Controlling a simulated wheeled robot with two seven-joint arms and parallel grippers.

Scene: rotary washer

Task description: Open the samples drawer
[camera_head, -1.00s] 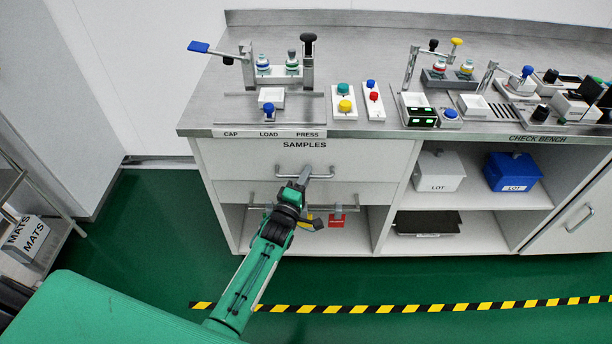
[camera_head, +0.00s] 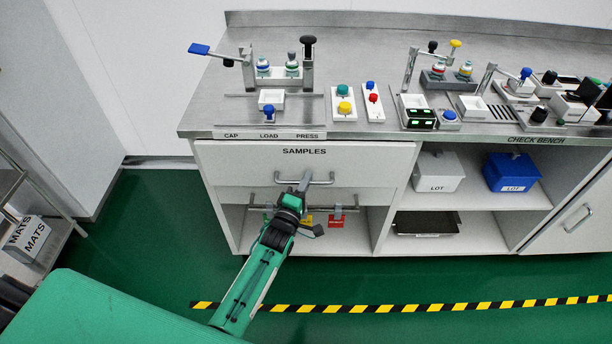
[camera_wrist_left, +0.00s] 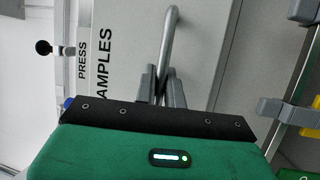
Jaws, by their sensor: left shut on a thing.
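The samples drawer (camera_head: 240,165) has a pale front marked SAMPLES, under the left part of the bench. Its front stands out a little from the cabinet; the inside is not visible. My left gripper (camera_head: 305,180) is shut on the drawer's metal bar handle (camera_head: 325,181). In the left wrist view, the two grey fingers (camera_wrist_left: 157,83) close around the curved handle (camera_wrist_left: 167,45), beside the lettered drawer front (camera_wrist_left: 120,75). My right gripper is not in view.
The bench top (camera_head: 360,60) carries a press fixture, button boxes and other devices above the drawer. Below are a rail with red and yellow tags (camera_head: 338,220) and an open shelf with a white LOT bin (camera_head: 438,172) and a blue LOT bin (camera_head: 512,172). A striped floor line (camera_head: 400,308) crosses the green floor.

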